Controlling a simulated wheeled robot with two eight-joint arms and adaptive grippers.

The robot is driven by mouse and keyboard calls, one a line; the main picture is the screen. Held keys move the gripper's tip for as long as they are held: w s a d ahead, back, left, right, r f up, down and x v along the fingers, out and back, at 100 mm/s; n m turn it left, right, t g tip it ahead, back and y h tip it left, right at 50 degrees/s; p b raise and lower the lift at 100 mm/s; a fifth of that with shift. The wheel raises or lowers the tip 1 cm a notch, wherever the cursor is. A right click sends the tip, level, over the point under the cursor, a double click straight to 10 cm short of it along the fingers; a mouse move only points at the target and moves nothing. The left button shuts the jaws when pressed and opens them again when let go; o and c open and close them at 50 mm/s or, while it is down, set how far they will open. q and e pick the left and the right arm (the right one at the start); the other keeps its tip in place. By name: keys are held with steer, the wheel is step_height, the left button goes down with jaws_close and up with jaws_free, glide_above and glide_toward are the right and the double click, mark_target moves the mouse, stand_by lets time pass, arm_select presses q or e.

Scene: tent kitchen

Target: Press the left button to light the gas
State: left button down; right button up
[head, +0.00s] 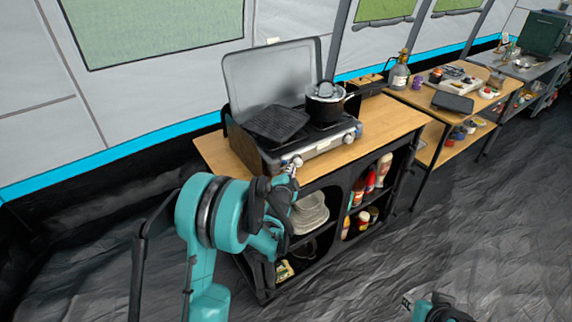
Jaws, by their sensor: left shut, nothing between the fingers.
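The camp stove (318,150) stands with its grey lid raised on the wooden top of a shelf unit. Its front panel carries a left button (297,162) and a right knob (349,137). My left gripper (291,170) is shut and empty, with its tips right in front of the left end of the panel. They partly cover the left button, and I cannot tell whether they touch it. Part of my right arm's end (437,309) shows at the bottom edge; its finger state is unclear.
A dark griddle plate (275,123) and a lidded pot (326,103) sit on the stove. Plates (309,213) and bottles fill the shelves below. A second table (425,98) with a gas canister (398,76) stands to the right. The floor at right is clear.

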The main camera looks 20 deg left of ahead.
arm_select(q)
steer(key=shift+a, duration=0.1)
steer(key=shift+w+a, duration=0.25)
steer(key=shift+w+a, duration=0.25)
steer(key=shift+a, duration=0.1)
stand_by(0.7)
steer(key=shift+s+d+b, duration=0.45)
steer(key=shift+s+d, duration=0.05)
steer(key=shift+d, duration=0.2)
stand_by(0.3)
steer(key=s+d, duration=0.1)
steer(key=d, duration=0.1)
steer(key=s+d, duration=0.2)
steer(key=shift+b, duration=0.4)
stand_by(0.5)
